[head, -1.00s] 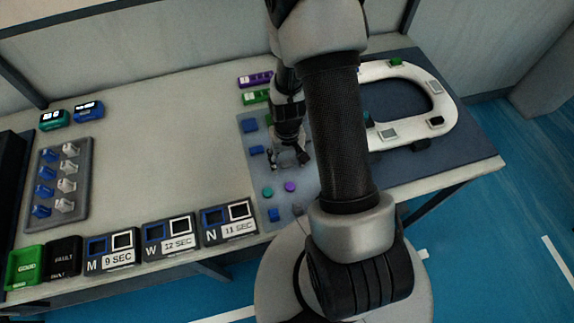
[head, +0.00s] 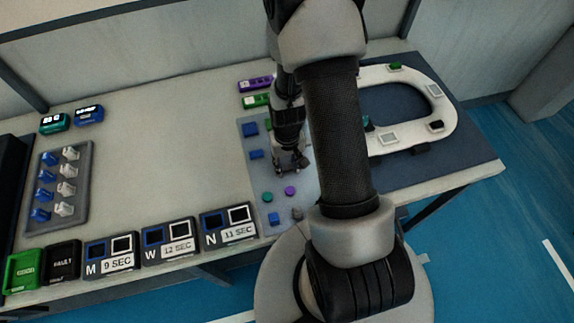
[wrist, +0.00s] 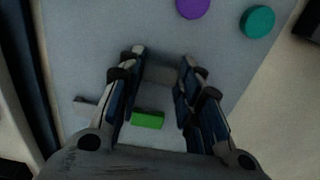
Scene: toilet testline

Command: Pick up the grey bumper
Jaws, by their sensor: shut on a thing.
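My gripper (head: 291,170) is low over the light grey mat (head: 255,180), with its fingers pointing down. In the wrist view, its two fingertips (wrist: 161,72) are closed on a small grey block, the grey bumper (wrist: 160,76). The bumper is hard to tell from the grey mat behind it, and I cannot tell whether it still touches the mat. In the head view the fingers hide it. A green piece (wrist: 148,119) shows between the fingers, nearer the palm in the picture.
A purple disc (head: 290,190) and a teal disc (head: 267,196) lie close by on the mat. Blue blocks (head: 256,154) lie to the left. A white oval ring (head: 445,100) stands at right. Labelled boxes (head: 168,240) line the front edge. The table's middle left is clear.

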